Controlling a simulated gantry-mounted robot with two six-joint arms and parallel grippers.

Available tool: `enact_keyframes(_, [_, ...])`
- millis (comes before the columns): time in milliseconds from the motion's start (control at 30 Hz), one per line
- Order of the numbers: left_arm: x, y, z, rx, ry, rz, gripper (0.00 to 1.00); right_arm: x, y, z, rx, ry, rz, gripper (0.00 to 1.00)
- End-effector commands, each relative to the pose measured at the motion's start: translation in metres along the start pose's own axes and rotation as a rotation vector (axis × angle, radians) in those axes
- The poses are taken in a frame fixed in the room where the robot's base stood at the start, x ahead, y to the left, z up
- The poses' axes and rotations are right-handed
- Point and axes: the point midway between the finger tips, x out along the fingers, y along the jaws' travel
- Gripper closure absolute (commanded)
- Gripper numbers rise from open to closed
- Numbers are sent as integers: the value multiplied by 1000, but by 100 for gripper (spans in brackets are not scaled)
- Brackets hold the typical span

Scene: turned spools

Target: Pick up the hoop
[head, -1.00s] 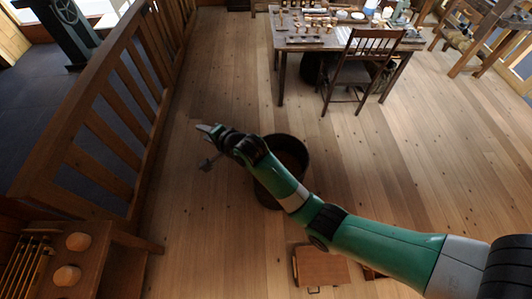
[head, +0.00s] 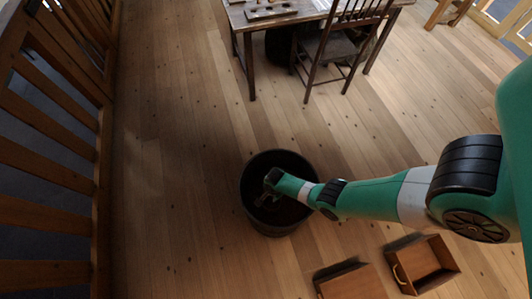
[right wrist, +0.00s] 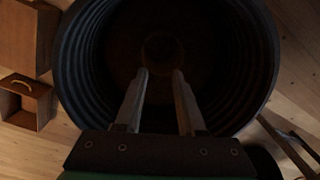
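My right gripper (head: 265,199) reaches down over the dark round bin (head: 250,215), its tip within the rim outline. In the right wrist view the gripper (right wrist: 161,74) is open, with its two fingers apart and nothing between them. The bin (right wrist: 85,95) fills that view, with ridged inner walls and a very dark inside. A faint brownish round shape (right wrist: 162,47) shows deep in the bin just beyond the fingertips; it is too dark to tell whether it is the hoop. No hoop is clearly visible elsewhere. My left gripper is not in view.
A wooden box (head: 352,284) and an open drawer-like box (head: 421,264) lie on the floor right of the bin. A table (head: 275,17) and chair (head: 340,50) stand behind. A wooden railing (head: 50,150) runs along the left. The floor between is clear.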

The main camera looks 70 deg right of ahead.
Motion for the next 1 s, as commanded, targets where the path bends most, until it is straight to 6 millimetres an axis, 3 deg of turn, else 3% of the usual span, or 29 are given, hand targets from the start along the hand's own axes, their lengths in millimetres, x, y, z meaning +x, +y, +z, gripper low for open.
enact_keyframes(33, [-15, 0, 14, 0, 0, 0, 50, 24, 10, -5, 11, 3, 15, 62])
enact_keyframes(200, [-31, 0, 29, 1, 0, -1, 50, 52, 25, -16, 37, 9, 37, 62])
enact_keyframes(467, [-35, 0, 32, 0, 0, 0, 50, 57, 25, -18, 48, 9, 36, 62])
enact_keyframes(800, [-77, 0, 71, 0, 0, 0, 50, 114, 26, -19, 47, 9, 36, 62])
enact_keyframes(1000, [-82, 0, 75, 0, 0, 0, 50, 120, 26, -19, 47, 9, 35, 62])
